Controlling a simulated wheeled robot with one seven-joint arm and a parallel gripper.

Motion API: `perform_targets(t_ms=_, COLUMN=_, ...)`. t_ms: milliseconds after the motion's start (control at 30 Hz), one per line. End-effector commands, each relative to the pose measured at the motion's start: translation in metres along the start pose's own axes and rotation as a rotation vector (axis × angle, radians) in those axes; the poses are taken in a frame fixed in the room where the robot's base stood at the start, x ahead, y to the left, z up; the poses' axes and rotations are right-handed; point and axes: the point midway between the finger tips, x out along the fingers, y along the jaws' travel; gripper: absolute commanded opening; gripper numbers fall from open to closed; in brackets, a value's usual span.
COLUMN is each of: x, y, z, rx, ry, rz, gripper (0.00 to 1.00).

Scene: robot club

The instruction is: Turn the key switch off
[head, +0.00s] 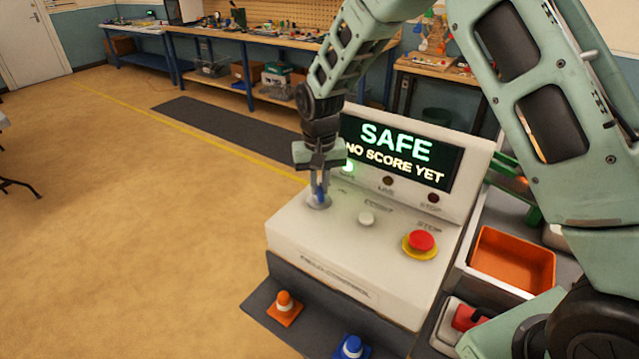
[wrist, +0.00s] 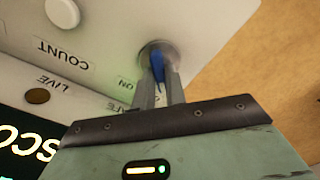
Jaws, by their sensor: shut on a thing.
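The key switch (head: 318,201) is at the left end of the white control box's top panel. Its round metal base and blue key (wrist: 157,64) show in the wrist view. My gripper (head: 318,188) points down onto it, and in the wrist view its two fingers (wrist: 160,85) are shut on the blue key, one on each side. The fingers hide part of the key and some of the label beside it. The display (head: 400,152) reads "SAFE" and "NO SCORE YET", and a green lamp (head: 348,167) is lit below it.
A white button (head: 366,219) and a red stop button (head: 421,241) on a yellow ring are right of the key switch. An orange cone (head: 285,307) and a blue cone (head: 352,347) stand in front of the box. An orange bin (head: 512,259) is at the right. Open floor lies left.

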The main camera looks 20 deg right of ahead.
Motion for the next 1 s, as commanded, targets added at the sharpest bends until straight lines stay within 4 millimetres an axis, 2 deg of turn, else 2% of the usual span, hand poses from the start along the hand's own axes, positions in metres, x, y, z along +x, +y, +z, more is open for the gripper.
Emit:
perform_targets(t_ms=500, x=-0.0016, y=0.0002, z=-0.0016, rx=-0.018, ry=0.005, rz=-0.001, gripper=0.00)
perform_targets(t_ms=533, x=-0.0016, y=0.0001, z=-0.0016, rx=-0.018, ry=0.005, rz=-0.001, gripper=0.21)
perform_targets(t_ms=600, x=-0.0014, y=0.0001, z=-0.0014, rx=-0.017, ry=0.004, rz=-0.001, gripper=0.35)
perform_targets(t_ms=867, x=-0.0010, y=0.0000, z=-0.0007, rx=-0.016, ry=0.002, rz=-0.001, gripper=0.35)
perform_targets(t_ms=1000, x=-0.0090, y=-0.0002, z=-0.0010, rx=-0.016, ry=0.003, rz=-0.001, gripper=0.35)
